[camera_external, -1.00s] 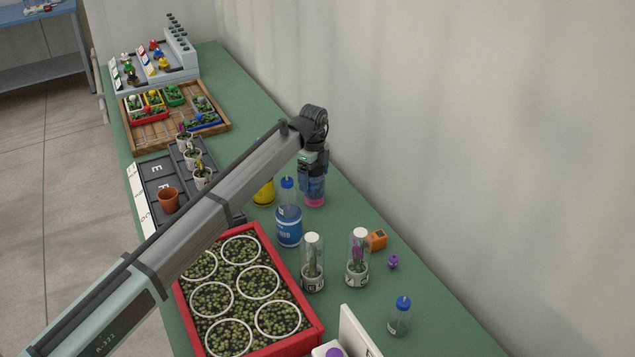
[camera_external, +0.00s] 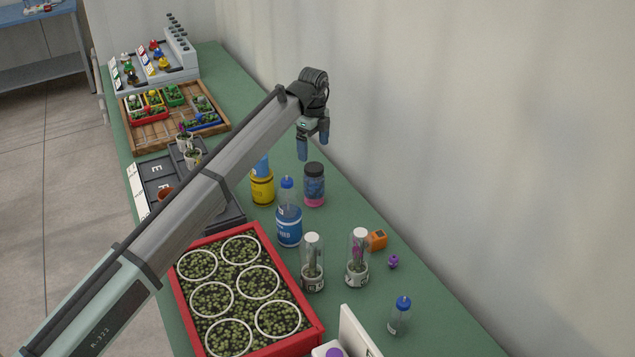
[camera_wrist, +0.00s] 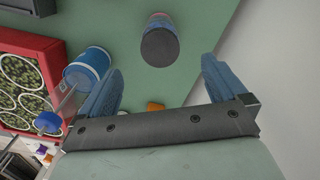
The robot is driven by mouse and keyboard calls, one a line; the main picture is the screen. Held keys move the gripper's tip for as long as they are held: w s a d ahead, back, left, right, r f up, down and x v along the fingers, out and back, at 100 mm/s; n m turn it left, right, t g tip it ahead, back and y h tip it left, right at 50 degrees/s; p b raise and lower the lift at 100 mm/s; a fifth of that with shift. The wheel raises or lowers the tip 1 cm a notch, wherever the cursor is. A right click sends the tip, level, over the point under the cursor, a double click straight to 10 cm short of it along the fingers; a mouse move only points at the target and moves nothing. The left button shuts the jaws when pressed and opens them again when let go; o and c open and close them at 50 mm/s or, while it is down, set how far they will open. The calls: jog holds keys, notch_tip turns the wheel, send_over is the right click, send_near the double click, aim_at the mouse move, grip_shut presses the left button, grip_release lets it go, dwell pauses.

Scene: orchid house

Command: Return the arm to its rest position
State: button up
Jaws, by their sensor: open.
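My gripper (camera_external: 314,150) is open and empty, raised above the table near the wall. Its two blue fingers also show spread apart in the wrist view (camera_wrist: 161,88). A jar with a dark lid, blue body and pink base (camera_external: 314,186) stands upright on the green table (camera_external: 262,110) below my gripper. In the wrist view the jar (camera_wrist: 160,42) lies beyond the fingertips with a gap of bare table, and nothing is between the fingers.
Near the jar stand a blue-labelled bottle (camera_external: 289,226) and a yellow container (camera_external: 262,187). Two clear tubes with plants (camera_external: 312,270) (camera_external: 358,268) and a red tray (camera_external: 312,325) are closer to the camera. The wall (camera_external: 450,120) borders the table's right side. The air around my gripper is clear.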

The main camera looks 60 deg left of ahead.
jog(key=shift+r, duration=0.55)
jog(key=shift+a, duration=0.1)
